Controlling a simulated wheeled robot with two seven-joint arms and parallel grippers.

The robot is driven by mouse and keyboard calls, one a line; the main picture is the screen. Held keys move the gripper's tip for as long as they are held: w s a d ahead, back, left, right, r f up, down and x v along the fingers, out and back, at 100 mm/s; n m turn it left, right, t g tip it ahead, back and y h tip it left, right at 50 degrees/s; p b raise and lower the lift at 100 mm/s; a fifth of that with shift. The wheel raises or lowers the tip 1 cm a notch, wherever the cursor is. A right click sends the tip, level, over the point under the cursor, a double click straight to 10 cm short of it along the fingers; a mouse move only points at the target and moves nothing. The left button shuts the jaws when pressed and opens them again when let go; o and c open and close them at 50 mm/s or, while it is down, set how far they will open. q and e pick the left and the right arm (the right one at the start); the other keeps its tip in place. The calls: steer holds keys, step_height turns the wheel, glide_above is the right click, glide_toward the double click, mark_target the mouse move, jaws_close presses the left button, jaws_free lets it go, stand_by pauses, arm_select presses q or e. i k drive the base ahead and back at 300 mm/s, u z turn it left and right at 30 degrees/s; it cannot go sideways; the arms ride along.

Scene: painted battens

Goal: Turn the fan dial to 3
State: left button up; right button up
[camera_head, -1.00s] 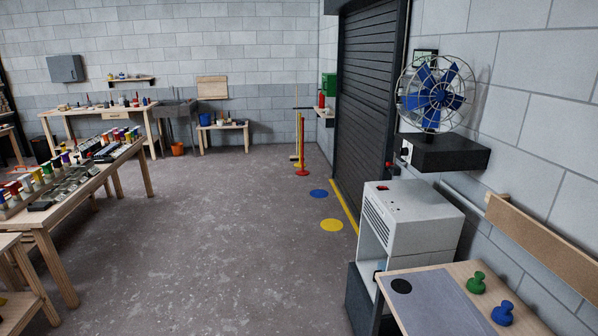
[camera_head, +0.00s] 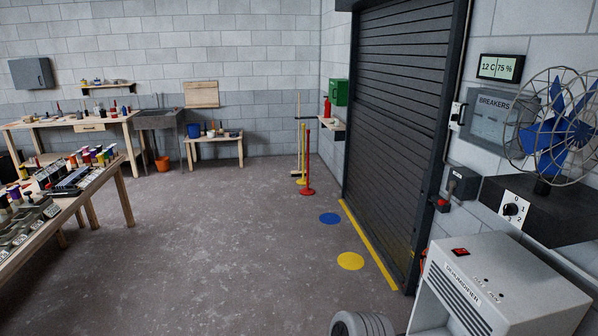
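The blue-bladed fan (camera_head: 552,135) in a wire cage stands on a black box on the right wall. The fan dial (camera_head: 510,209) is a black knob on a white plate marked with numbers, on the front of that box. The numbers 0, 1, 2 and 3 seem to stand around the knob; its pointer is too small to read surely. Neither of my grippers is in view, and nothing touches the dial.
A pale dehumidifier (camera_head: 497,283) with a red switch stands below the fan. A dark roller shutter (camera_head: 400,130) is to its left, with a breaker panel (camera_head: 497,117) beside it. A workbench (camera_head: 125,205) stands far left. The middle floor is clear.

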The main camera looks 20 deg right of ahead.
mark_target(511, 209)
steer(key=z, duration=0.8)
steer(key=i, duration=1.45)
steer(key=z, duration=1.05)
